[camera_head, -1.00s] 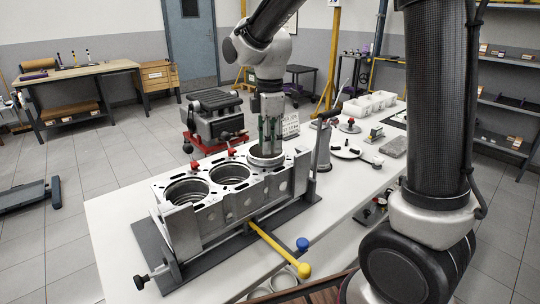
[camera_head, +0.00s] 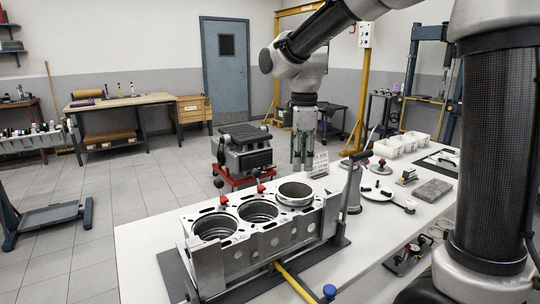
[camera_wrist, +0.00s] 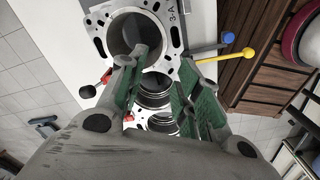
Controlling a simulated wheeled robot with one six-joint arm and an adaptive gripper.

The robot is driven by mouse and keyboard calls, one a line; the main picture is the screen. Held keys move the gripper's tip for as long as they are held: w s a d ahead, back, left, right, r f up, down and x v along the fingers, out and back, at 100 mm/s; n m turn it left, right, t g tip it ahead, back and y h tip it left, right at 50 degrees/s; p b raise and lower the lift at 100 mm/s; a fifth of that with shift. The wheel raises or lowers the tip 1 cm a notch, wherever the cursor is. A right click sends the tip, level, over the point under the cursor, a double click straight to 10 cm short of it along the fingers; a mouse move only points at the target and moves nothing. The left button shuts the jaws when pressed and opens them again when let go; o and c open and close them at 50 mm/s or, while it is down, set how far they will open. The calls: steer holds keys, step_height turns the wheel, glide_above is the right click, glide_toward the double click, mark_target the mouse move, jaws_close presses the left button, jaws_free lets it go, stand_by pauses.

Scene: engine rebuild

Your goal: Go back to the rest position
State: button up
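My gripper (camera_head: 304,163) hangs fingers down above the far end of the engine block (camera_head: 268,243), raised clear of it. Its green-padded fingers stand apart with nothing between them, as the wrist view also shows (camera_wrist: 165,110). The block lies on the white bench with its bores facing up. A metal ring or liner (camera_head: 296,191) sits in the far bore, its rim a little above the deck. The two nearer bores (camera_head: 258,210) are open and show ribbed walls.
The white bench (camera_head: 145,250) carries a white tray (camera_head: 402,143), a grey slab (camera_head: 433,190) and small tools at the right. A red-based engine stand (camera_head: 240,180) is behind the block.

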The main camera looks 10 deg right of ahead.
steer(key=s+d+m+t, duration=0.2)
steer(key=s+d+m, duration=0.6)
steer(key=s, duration=0.3)
steer(key=s+d+r+m+t, duration=0.1)
steer(key=s+d+m+t, duration=0.1)
steer(key=s+d+m, duration=0.6)
steer(key=s, duration=0.2)
steer(key=shift+s, duration=0.4)
